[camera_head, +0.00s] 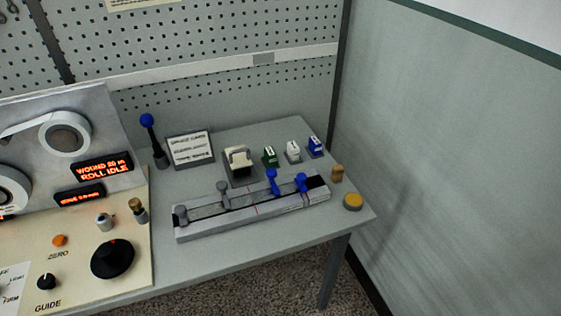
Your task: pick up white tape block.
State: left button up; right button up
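A small white block (292,152), which looks like the white tape block, stands upright on the grey table (270,250) near its back right. A green block (269,156) stands to its left and a blue block (315,147) to its right, with small gaps between them. A larger cream-white piece on a dark base (238,162) stands further left. Neither of my grippers shows in the view.
A long grey rail fixture (245,208) with grey and blue clamps lies in front of the blocks. A wooden peg (337,173) and a yellow button (353,201) are at the right. A sign (190,149) and blue-knobbed lever (149,130) stand left, beside the winding machine's panel (125,215). A pegboard is behind.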

aim_at(293, 150)
jog(key=i+l+u, duration=0.15)
jog(key=u, duration=0.2)
jog(key=l+u, duration=0.35)
jog(key=i+l+u, duration=0.1)
jog(key=l+u, duration=0.25)
